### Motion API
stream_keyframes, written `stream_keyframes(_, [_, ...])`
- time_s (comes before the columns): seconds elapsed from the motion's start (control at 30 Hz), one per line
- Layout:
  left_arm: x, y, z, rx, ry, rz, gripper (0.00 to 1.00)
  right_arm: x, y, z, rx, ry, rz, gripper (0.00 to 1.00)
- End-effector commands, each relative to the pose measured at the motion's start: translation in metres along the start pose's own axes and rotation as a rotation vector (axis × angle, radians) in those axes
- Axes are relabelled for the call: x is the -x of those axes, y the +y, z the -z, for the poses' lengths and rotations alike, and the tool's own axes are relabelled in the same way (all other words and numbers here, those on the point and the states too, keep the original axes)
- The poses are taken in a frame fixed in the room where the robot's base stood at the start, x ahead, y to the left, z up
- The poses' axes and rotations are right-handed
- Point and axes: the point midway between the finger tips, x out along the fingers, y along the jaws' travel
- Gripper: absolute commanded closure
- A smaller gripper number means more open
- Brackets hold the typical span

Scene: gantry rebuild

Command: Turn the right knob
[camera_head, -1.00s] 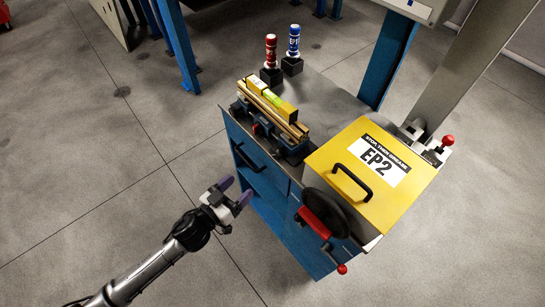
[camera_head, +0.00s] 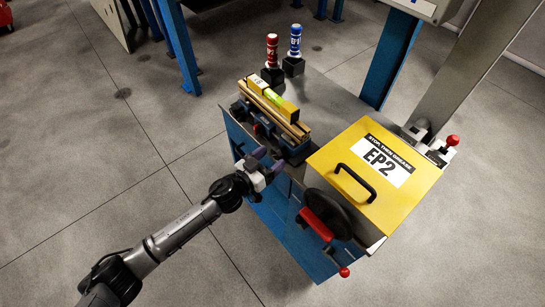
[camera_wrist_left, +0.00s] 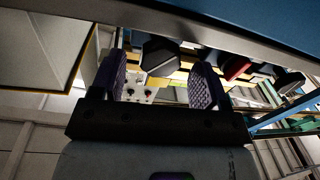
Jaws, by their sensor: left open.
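My left gripper (camera_head: 268,161) is open at the front of the blue workbench (camera_head: 265,207), just below the vise (camera_head: 290,150) that holds a yellow level (camera_head: 272,96). In the left wrist view a dark, faceted knob (camera_wrist_left: 161,57) shows in the gap between the two purple fingers, beyond their tips; contact cannot be made out. A red knob (camera_wrist_left: 237,67) is to the right of the right finger, and another dark knob (camera_wrist_left: 290,80) is further right. My right gripper is not in view.
A yellow box marked EP2 (camera_head: 408,211) with a black handle sits on the bench's right. A dark handwheel (camera_head: 328,211) with a red crank is on the front, right of my gripper. Red (camera_head: 272,50) and blue (camera_head: 295,40) bottles stand behind. Floor at left is clear.

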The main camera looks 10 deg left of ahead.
Motion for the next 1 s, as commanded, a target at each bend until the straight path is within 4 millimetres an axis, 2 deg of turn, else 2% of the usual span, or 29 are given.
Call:
stream_keyframes(0.2, [-0.0115,0.0000,0.0003,0.000,0.000,0.000,0.31,-0.0022,0.0008,-0.0013,0.003,-0.002,-0.002,0.31])
stream_keyframes(0.53, [-0.0126,0.0000,0.0004,0.000,0.000,0.000,0.32,-0.0021,-0.0009,-0.0014,-0.003,-0.002,0.002,0.31])
stream_keyframes(1.0, [-0.0123,-0.0002,0.0003,0.000,0.000,0.001,0.77,-0.0020,-0.0027,-0.0010,-0.009,-0.001,0.007,0.31])
